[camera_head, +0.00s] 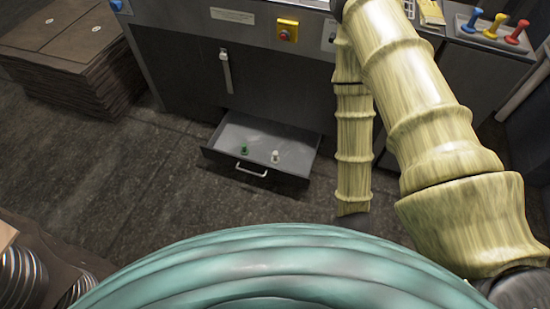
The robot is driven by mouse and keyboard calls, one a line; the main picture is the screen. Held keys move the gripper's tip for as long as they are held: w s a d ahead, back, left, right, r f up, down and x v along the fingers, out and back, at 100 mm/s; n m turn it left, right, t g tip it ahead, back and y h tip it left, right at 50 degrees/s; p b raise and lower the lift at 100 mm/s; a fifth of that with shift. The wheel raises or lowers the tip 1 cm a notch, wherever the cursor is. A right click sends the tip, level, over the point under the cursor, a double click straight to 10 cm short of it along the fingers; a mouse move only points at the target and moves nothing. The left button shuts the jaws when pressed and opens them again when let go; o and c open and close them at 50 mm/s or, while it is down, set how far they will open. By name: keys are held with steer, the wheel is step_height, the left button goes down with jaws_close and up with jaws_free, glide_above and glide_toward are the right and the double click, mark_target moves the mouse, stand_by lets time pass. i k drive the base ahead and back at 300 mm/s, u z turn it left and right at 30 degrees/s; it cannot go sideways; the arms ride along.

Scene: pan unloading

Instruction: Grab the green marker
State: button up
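A small green object, which looks like the green marker (244,150), stands in an open drawer (241,127) low on the grey machine, towards the drawer's front. A small white object (275,156) of similar size stands a little to its right, apart from it. My arm comes down from the top right of the picture, to the right of the drawer. Its end and my gripper cannot be made out in this view.
Stacked brown sheets (75,55) stand at the left. Metal coils (22,275) lie at the lower left. Floor before the drawer is clear.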

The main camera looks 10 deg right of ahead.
mark_target(245, 151)
steer(key=z, duration=0.3)
steer(key=k, duration=0.4)
steer(key=z, duration=1.05)
steer(key=k, duration=0.95)
steer(key=z, duration=0.55)
steer(key=i, duration=1.3)
steer(key=u, duration=0.75)
steer(key=i, duration=1.3)
steer(key=u, duration=1.75)
steer(key=i, duration=0.7)
steer(key=u, duration=0.8)
